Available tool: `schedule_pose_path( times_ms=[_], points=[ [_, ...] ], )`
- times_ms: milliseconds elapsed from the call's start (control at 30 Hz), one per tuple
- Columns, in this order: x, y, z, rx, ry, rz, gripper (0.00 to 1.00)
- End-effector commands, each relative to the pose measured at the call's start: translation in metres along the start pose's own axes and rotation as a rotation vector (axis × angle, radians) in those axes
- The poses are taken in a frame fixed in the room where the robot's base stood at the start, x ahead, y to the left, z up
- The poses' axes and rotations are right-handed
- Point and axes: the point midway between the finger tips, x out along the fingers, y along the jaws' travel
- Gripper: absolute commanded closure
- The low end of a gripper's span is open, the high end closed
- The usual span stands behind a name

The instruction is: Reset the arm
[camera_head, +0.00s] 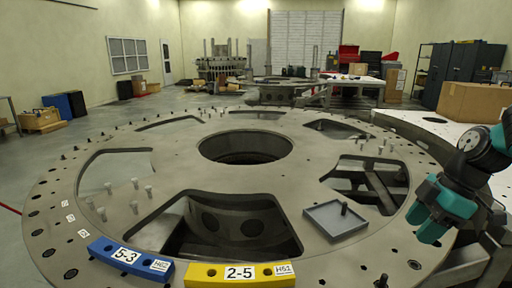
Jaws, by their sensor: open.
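My arm comes in from the right edge in the head view, with dark links and teal parts. My gripper (428,222) hangs at its end above the right rim of the large round turret plate (168,207). Its teal fingers point down and to the left, and they are open. I see nothing between them. The gripper is to the right of a shallow grey tray (322,222) on the plate and apart from it.
A dark peg stands in the tray. A blue block (128,258) marked 5-3 and a yellow block (205,275) marked 2-5 lie on the near rim. Several bolts stand on the plate, around large cut-outs. A cardboard box (470,103) sits behind my arm.

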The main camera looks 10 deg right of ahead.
Motion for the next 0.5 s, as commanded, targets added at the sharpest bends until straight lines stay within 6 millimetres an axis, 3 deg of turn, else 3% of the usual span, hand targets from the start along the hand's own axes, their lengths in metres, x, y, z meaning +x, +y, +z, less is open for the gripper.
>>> schedule_pose_path(
  times_ms=[167,300,500],
  points=[
    [0.006,-0.05,-0.093,0.162,-0.027,-0.03,0.54],
    [0.01,-0.113,-0.15,0.344,-0.047,-0.049,0.54],
    [0.012,-0.188,-0.183,0.547,-0.062,-0.069,0.54]
  ],
)
